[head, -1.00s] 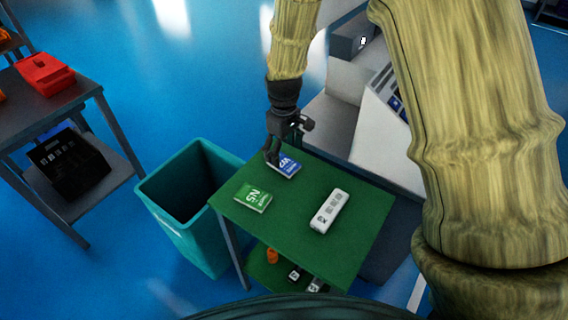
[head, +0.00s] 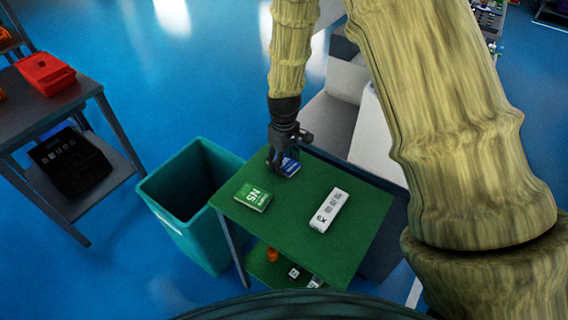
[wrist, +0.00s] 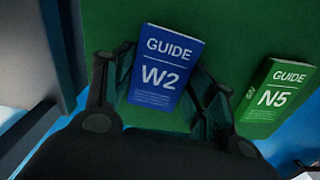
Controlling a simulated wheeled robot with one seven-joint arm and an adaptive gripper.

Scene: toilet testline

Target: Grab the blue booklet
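The blue booklet (head: 289,167) lies on the green table top (head: 300,225) near its far left corner. In the wrist view the blue booklet (wrist: 163,68) reads "GUIDE W2" and lies between the two spread fingers. My gripper (head: 279,163) is over the booklet and hides part of it in the head view. In the wrist view my gripper (wrist: 165,90) is open, with one finger on each side of the booklet. I cannot tell whether the fingers touch it.
A green booklet (head: 253,197) marked N5 lies nearby; it also shows in the wrist view (wrist: 275,97). A white power strip (head: 328,210) lies to the right. A teal bin (head: 170,192) stands left of the table. A side table with a red box (head: 44,74) is farther left.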

